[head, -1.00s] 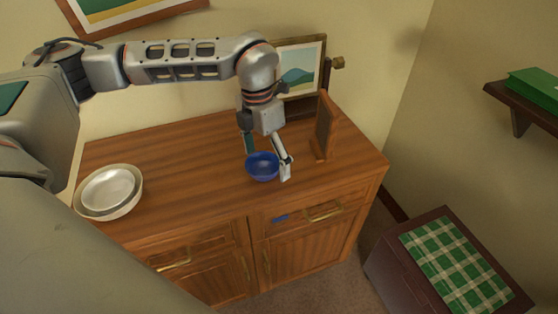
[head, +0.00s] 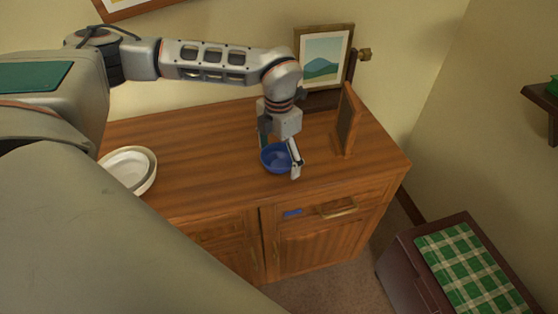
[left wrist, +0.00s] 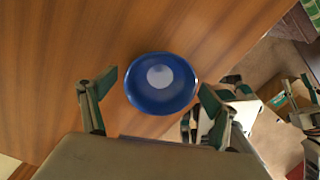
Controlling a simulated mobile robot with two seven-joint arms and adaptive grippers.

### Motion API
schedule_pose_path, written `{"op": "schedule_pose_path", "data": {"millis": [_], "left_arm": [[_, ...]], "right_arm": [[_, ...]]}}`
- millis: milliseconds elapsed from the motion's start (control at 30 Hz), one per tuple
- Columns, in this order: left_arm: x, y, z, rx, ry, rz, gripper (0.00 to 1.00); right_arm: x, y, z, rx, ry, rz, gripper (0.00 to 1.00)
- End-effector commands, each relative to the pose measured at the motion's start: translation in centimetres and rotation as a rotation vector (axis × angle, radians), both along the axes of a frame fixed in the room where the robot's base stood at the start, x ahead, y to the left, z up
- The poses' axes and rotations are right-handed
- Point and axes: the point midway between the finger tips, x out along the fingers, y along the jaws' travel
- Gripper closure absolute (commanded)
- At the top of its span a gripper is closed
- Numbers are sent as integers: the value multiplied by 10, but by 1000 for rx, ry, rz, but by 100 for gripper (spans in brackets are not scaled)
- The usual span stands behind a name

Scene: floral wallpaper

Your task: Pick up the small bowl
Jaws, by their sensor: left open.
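The small blue bowl (head: 274,160) sits upright on the wooden cabinet top, near its front edge. My left gripper (head: 279,157) is open and points down over the bowl, with a finger on each side of it. In the left wrist view the bowl (left wrist: 161,84) lies between and just beyond the two spread fingertips (left wrist: 158,82), with a pale round spot at its centre. I cannot tell whether the right finger touches the rim.
White stacked bowls (head: 150,180) stand at the left of the cabinet top (head: 205,145). An upright wooden frame (head: 347,120) stands close to the right of my gripper, with a framed picture (head: 324,57) behind. A dark chest with a green checked cloth (head: 470,268) is at the lower right.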

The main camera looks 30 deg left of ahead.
Motion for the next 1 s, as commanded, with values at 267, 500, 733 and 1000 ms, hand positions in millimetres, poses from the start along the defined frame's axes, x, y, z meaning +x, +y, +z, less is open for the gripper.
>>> {"op": "schedule_pose_path", "data": {"millis": [267,500,733,1000], "left_arm": [[0,0,1,0,0,0,43],[0,0,1,0,0,0,56],[0,0,3,0,-1,0,56],[1,0,31,0,-4,-1,56]], "right_arm": [[1,0,2,0,-4,0,60],[1,0,2,0,-4,-1,60],[2,0,2,0,-4,-1,60],[2,0,5,2,-5,-2,60]]}}
